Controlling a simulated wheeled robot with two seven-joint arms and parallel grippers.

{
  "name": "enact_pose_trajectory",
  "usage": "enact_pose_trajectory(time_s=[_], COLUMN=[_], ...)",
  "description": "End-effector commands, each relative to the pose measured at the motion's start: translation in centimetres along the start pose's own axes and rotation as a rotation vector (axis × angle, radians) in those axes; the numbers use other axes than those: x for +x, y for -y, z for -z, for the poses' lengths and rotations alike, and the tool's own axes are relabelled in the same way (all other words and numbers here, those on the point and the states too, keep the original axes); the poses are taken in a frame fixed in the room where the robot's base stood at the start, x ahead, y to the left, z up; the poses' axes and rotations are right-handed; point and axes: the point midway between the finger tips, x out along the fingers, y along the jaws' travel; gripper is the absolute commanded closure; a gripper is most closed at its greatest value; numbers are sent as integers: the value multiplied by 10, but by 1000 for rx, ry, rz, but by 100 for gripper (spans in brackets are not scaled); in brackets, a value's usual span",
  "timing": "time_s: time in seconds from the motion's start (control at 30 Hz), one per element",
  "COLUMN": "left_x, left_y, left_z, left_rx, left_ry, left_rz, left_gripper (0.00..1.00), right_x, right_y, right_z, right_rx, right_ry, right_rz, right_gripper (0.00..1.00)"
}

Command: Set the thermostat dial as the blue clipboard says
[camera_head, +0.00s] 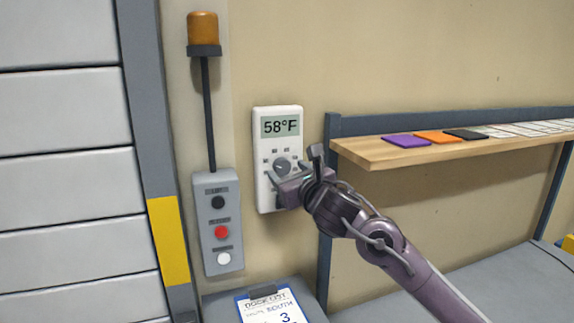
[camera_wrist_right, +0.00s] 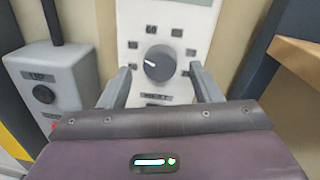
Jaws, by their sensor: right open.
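The white thermostat (camera_head: 279,141) hangs on the wall, and its display reads 58°F. Its grey round dial (camera_wrist_right: 158,63) sits below the display, with a white pointer line toward the picture's left and printed marks around it. My right gripper (camera_head: 296,172) is in front of the thermostat's lower half. In the right wrist view its open fingers (camera_wrist_right: 160,84) stand on either side of the dial, apart from it. My left gripper is not in view.
A grey control box (camera_head: 218,222) with black, red and white buttons is left of the thermostat, under an orange lamp (camera_head: 203,30). A wooden shelf (camera_head: 380,152) with purple, orange and black flat pieces juts out at right.

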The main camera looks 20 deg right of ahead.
Motion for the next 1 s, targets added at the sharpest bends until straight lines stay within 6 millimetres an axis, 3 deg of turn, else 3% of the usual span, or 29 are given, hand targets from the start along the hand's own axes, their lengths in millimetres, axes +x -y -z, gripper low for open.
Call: enact_pose_trajectory(time_s=[0.17, 0.43, 0.77, 1.0], left_x=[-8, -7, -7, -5], left_y=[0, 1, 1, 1], left_z=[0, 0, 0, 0], left_rx=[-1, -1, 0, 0], left_ry=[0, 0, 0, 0], left_rz=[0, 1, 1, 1], left_gripper=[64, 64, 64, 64], right_x=[15, 16, 16, 16], right_y=[0, 0, 0, 0], right_z=[-2, 0, 0, 1], right_rx=[1, 1, 1, 18], right_ry=[1, 1, 0, 2], right_rz=[0, 1, 0, 1], right_gripper=[42, 42, 84, 87])
